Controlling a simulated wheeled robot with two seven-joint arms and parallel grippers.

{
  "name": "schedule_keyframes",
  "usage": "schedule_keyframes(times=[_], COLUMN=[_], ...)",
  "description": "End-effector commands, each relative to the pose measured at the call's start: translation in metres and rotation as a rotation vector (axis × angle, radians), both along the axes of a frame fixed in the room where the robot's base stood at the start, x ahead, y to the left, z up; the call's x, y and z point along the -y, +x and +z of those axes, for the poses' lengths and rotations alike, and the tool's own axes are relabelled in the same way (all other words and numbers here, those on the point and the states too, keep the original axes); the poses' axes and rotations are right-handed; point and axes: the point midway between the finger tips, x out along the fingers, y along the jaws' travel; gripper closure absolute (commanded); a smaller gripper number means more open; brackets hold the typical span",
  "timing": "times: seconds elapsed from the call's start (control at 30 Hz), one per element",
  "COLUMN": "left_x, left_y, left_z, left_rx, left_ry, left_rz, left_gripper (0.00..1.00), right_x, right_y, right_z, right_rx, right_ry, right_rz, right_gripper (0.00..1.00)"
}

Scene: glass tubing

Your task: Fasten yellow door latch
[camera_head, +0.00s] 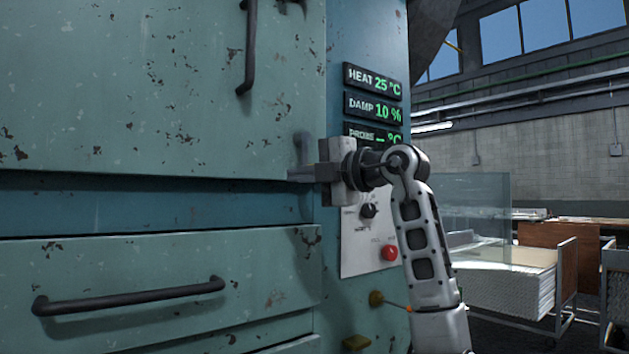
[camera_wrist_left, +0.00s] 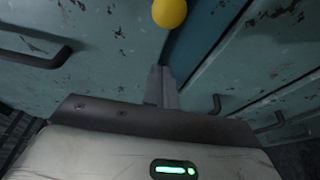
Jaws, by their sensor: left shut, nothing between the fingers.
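A round yellow knob (camera_wrist_left: 169,13) shows at the top edge of the left wrist view, beside a seam in the teal cabinet front. I take it for part of the latch; the rest of the latch is out of frame or cannot be made out. My left gripper (camera_head: 296,174) is at the right edge of the upper cabinet door (camera_head: 150,90), its fingers pointing left. In the left wrist view its fingers (camera_wrist_left: 161,86) are together and empty, below the knob and apart from it in the picture. I cannot tell whether they touch the cabinet. My right gripper is not in view.
A dark door handle (camera_head: 250,50) is above, and a drawer handle (camera_head: 130,296) is lower left. A control panel with green displays (camera_head: 373,106) and a red button (camera_head: 390,252) is right of the door, close to my arm. Carts (camera_head: 560,280) stand farther right.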

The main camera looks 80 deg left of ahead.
Motion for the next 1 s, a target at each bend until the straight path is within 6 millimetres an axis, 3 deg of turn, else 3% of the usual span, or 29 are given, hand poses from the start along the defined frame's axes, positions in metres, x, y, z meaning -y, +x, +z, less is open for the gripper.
schedule_keyframes(times=[0.2,0.4,1.0], left_x=[0.034,0.051,0.055], left_y=[0.036,0.052,0.055], left_z=[0.004,0.005,0.005], left_rx=[-0.001,-0.001,-0.001], left_ry=[0.0,-0.001,-0.001], left_rz=[-0.004,-0.001,0.0], left_gripper=[1.0,1.0,1.0], right_x=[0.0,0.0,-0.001], right_y=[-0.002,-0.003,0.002], right_z=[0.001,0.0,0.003], right_rx=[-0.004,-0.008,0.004], right_ry=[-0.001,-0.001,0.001], right_rz=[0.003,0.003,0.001], right_gripper=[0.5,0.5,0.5])
